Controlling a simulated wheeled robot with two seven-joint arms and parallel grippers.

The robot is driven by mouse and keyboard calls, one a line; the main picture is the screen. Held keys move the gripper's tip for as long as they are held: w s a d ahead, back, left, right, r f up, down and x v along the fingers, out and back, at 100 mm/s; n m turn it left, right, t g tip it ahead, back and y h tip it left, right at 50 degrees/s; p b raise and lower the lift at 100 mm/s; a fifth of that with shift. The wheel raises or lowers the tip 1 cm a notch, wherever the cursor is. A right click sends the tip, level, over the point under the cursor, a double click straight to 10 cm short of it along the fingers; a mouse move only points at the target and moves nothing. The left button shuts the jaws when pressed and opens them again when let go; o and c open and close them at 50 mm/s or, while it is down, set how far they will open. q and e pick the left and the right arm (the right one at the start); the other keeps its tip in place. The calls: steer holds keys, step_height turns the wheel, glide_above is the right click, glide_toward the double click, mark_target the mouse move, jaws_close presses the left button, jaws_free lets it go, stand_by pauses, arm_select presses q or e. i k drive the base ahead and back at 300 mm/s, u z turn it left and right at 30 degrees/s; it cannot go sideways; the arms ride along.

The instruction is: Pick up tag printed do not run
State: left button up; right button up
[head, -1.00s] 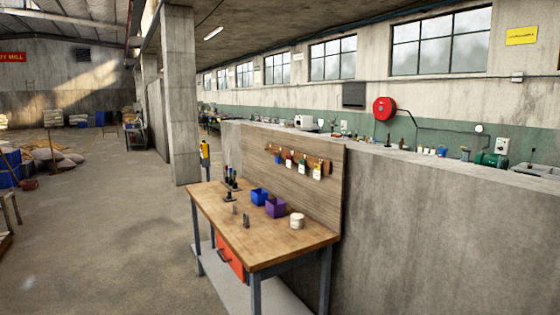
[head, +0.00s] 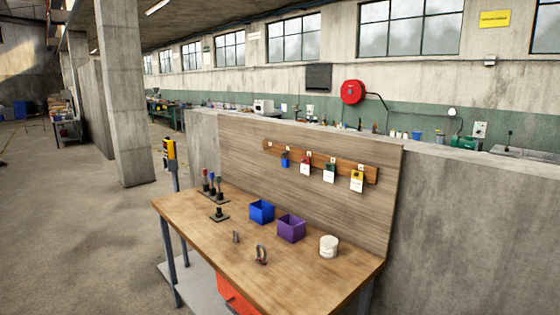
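Several tags hang in a row from a wooden hook rail (head: 322,162) on the wooden back panel above the workbench. From the left they are a small blue item (head: 285,160), a red-topped white tag (head: 305,168), a green-topped white tag (head: 329,173) and a yellow-topped white tag (head: 357,181). Their print is too small to read, so I cannot tell which says do not run. Neither of my grippers is in view.
The wooden workbench (head: 290,282) holds a blue bin (head: 261,211), a purple bin (head: 291,228), a white tub (head: 329,246), dark shackle-like pieces (head: 261,255) and a stand with upright tools (head: 212,188). A yellow control box (head: 170,154) stands behind its left end. Open floor (head: 70,230) lies left.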

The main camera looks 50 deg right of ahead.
mark_target(306, 166)
steer(key=i, duration=1.4)
steer(key=z, duration=3.3)
